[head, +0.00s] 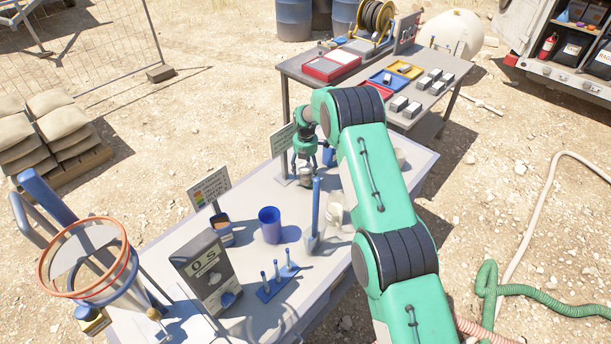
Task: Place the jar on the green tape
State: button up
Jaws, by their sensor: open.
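A pale, see-through container (335,207) that looks like the jar stands upright on the light grey table (240,262), just left of my green forearm. My gripper (306,174) hangs over the far part of the table, beyond this container and apart from it. Its fingers are small and partly hidden by the wrist; it appears open with nothing held. I see no green tape; part of the table top is hidden behind my arm.
A blue cup (269,226), an upright blue tool (315,215), a small rack (278,282) and a grey device (204,270) stand on the near table. A ring-topped stand (84,262) is at left. Another table (432,100) with trays lies behind.

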notch_tip(320, 180, up, 8)
jog(key=shift+r, duration=0.15)
dwell(0.3)
jog(key=shift+r, duration=0.1)
dwell(0.7)
